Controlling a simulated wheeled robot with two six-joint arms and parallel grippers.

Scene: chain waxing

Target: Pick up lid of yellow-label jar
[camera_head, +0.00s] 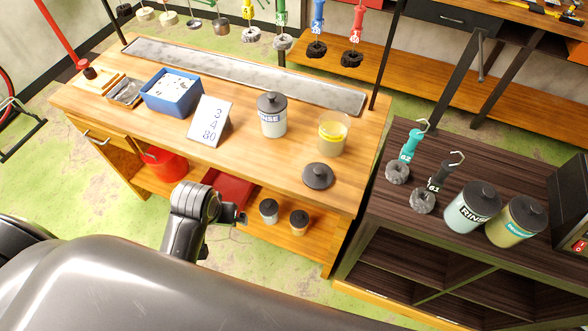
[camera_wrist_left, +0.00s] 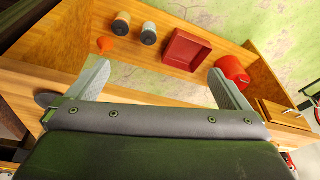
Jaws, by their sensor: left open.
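The yellow-label jar (camera_head: 333,133) stands upright and uncovered near the right end of the wooden workbench, with amber contents. A round dark lid with a knob (camera_head: 318,176) lies on the bench top in front of it, apart from the jar. My left gripper (camera_head: 240,216) is in front of the bench's front edge, left of the lid, and mostly hidden by its wrist. In the left wrist view its two fingers are spread with nothing between them (camera_wrist_left: 158,74). A dark disc, seemingly the lid (camera_wrist_left: 47,100), shows partly behind the left finger there. My right gripper is not in view.
Lower-shelf items include a red tray (camera_wrist_left: 187,50) and a red bucket (camera_wrist_left: 232,68). A dark cabinet (camera_head: 385,196) stands close on the right.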

